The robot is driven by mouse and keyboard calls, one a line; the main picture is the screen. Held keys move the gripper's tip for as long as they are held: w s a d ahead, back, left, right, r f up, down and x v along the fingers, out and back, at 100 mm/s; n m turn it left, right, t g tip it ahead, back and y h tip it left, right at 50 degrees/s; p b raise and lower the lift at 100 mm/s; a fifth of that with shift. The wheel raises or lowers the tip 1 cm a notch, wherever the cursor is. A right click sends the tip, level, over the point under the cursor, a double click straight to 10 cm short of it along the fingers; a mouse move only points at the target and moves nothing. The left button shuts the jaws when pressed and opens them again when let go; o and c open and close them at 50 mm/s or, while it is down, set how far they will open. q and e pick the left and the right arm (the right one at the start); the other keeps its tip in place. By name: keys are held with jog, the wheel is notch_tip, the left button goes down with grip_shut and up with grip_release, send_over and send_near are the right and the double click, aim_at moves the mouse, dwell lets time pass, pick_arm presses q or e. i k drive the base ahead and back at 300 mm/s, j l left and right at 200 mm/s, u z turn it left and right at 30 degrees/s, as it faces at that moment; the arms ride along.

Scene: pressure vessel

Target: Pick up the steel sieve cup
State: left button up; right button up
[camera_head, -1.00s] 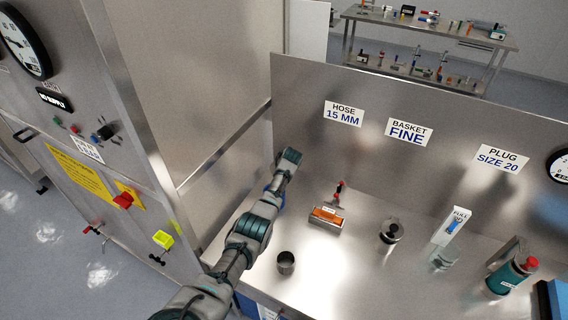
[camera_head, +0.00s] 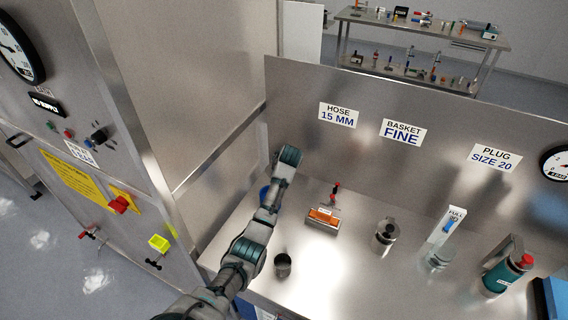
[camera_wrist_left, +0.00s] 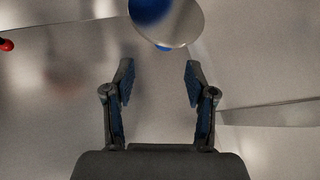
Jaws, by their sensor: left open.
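An open, dark-looking steel cup (camera_head: 283,265) stands upright on the steel bench, just right of my left forearm. A round shiny piece with a blue face (camera_wrist_left: 165,20) lies beyond my fingertips at the top edge of the left wrist view. A blue patch (camera_head: 264,195) beside my arm in the head view may be the same piece. I cannot tell which of these is the sieve cup. My left gripper (camera_head: 287,160) is over the bench's back left corner; its fingers (camera_wrist_left: 158,85) are open and empty. The head view hides its fingertips. My right gripper is not in view.
An orange-labelled block (camera_head: 323,218) and a red-handled tool (camera_head: 335,195) stand right of my arm. A lidded steel pot (camera_head: 386,235), a FULL-marked gauge (camera_head: 447,232) and a teal bottle (camera_head: 502,272) stand further right. A steel back panel (camera_head: 300,130) and cabinet (camera_head: 165,110) bound the bench.

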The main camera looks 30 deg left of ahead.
aim_at(282, 262)
jog(key=k, duration=1.5)
